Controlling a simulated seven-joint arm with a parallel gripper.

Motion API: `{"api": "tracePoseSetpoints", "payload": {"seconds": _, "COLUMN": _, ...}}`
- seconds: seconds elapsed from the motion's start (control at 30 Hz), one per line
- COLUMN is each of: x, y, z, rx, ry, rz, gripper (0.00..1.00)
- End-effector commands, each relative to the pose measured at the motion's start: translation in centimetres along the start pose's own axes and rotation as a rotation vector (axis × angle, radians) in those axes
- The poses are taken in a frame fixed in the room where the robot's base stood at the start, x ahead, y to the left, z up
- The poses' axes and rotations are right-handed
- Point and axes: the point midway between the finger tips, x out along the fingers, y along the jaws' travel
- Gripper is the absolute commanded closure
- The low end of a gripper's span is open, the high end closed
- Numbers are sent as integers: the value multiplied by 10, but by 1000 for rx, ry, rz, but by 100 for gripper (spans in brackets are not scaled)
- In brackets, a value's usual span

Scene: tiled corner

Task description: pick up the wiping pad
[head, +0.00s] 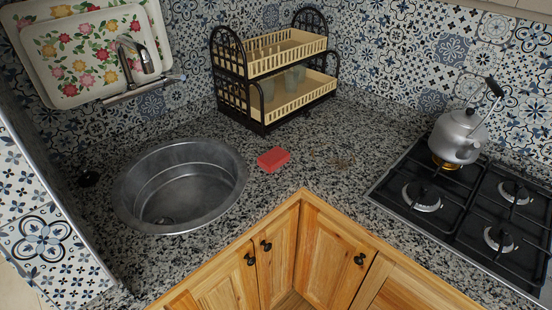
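The wiping pad appears to be the small red block (273,159) lying flat on the speckled granite counter in the head view. It sits just right of the round metal sink, close to its rim, and behind the inner corner of the counter's front edge. Nothing covers it. My gripper is not in view.
The round sink (147,187) is left of the pad. A two-tier dish rack (262,115) with cups stands behind it. A kettle (458,136) sits on the black gas stove (470,205) at right. The counter (345,120) between pad and stove is mostly clear, with a brownish patch (335,157).

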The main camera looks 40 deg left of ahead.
Motion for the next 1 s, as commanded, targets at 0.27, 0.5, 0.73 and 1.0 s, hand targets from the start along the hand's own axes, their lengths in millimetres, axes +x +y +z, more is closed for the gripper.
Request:
{"api": "tracePoseSetpoints", "payload": {"seconds": 0.27, "x": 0, "y": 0, "z": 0, "rx": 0, "ry": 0, "rz": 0, "gripper": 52}}
{"api": "tracePoseSetpoints", "payload": {"seconds": 0.5, "x": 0, "y": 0, "z": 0, "rx": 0, "ry": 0, "rz": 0, "gripper": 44}}
{"api": "tracePoseSetpoints", "payload": {"seconds": 0.73, "x": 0, "y": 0, "z": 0, "rx": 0, "ry": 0, "rz": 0, "gripper": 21}}
{"api": "tracePoseSetpoints", "payload": {"seconds": 1.0, "x": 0, "y": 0, "z": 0, "rx": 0, "ry": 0, "rz": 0, "gripper": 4}}
